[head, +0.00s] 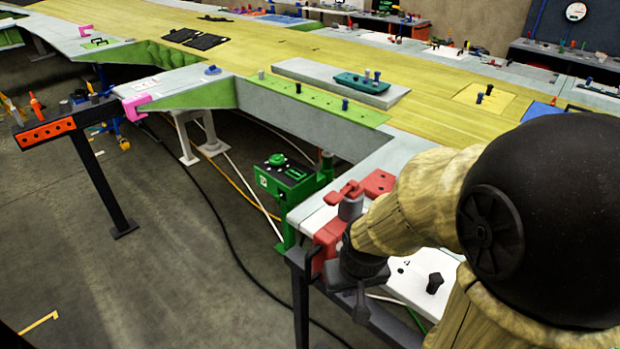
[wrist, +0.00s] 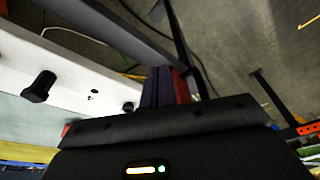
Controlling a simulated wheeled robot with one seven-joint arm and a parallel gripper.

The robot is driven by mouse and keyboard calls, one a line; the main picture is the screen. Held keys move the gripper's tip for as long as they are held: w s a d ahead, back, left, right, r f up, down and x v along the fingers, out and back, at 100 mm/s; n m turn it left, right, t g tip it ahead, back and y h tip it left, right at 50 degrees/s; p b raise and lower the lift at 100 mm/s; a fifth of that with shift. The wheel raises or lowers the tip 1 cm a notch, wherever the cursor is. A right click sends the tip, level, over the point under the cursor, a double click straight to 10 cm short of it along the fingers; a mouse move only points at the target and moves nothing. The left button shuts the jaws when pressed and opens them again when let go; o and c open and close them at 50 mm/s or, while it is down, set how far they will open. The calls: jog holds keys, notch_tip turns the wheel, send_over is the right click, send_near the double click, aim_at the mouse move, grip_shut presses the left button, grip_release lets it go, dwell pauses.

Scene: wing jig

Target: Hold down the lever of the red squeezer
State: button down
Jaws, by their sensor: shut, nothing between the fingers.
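The red squeezer (head: 328,240) is at the edge of the white table in the head view, partly hidden behind my wrist. A strip of red (wrist: 182,86) shows in the wrist view just right of my fingers. My gripper (wrist: 158,86) is shut and empty, its dark fingers side by side close to that red strip. In the head view the dark body of my gripper (head: 362,272) is beside the squeezer at the table edge. I cannot tell whether the fingers touch the lever, or how far down the lever is.
A red plate (head: 378,183) lies on the table behind the squeezer. A green machine (head: 285,178) stands left of it. A black knob (head: 435,283) is on the white table (head: 405,285) at the right. Open floor (head: 150,260) lies to the left, crossed by cables.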

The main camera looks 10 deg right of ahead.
jog(key=shift+w+a, duration=0.2)
notch_tip(320, 180, up, 29)
jog(key=n+g+p, duration=0.3)
jog(key=n+p, duration=0.4)
jog(key=p, duration=0.2)
send_over(334, 196)
jog(key=shift+f, duration=0.15)
jog(key=shift+f, duration=0.1)
notch_tip(334, 196, down, 14)
jog(key=p, duration=0.4)
